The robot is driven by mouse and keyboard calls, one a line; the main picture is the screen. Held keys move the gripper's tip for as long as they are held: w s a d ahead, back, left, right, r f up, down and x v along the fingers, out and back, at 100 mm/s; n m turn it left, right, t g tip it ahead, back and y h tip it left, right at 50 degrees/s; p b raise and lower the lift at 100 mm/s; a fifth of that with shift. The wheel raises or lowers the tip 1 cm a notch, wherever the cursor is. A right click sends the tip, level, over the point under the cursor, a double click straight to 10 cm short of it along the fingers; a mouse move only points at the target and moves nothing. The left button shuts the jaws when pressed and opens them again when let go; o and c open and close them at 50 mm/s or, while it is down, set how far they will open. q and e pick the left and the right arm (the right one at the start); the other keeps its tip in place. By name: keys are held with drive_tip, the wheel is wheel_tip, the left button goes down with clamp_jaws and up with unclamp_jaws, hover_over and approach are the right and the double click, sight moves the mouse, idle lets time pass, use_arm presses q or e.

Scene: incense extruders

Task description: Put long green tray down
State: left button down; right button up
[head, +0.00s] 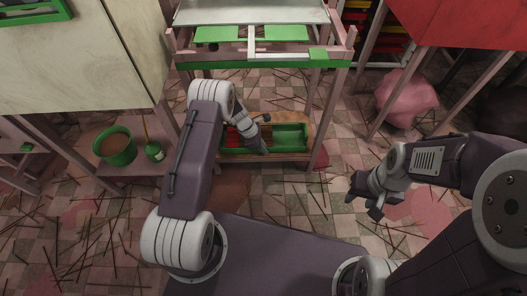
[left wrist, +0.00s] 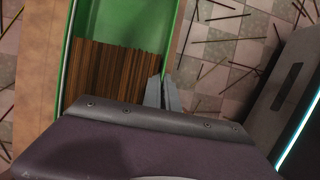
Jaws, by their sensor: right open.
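The long green tray (head: 290,135) is at the low wooden shelf of the stand in the head view. In the left wrist view the tray (left wrist: 128,22) holds a bundle of brown incense sticks (left wrist: 112,72). My left gripper (head: 264,150) is at the tray's near side; in the left wrist view its fingers (left wrist: 163,90) are close together, one on each side of the tray's side wall. Whether the tray's underside touches the shelf is hidden. My right gripper (head: 364,194) is open and empty, off to the right above the floor.
The wooden stand (head: 318,130) has legs on both sides of the shelf and green-edged plates (head: 285,33) above. A green pot (head: 115,146) and a small green bottle (head: 154,151) stand at left. Sticks litter the tiled floor. A pink sack (head: 405,97) lies at right.

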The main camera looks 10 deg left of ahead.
use_arm(q)
drive_tip(key=shift+w+r, duration=0.1)
drive_tip(key=shift+r, duration=0.05)
drive_tip(key=c, duration=1.7)
unclamp_jaws()
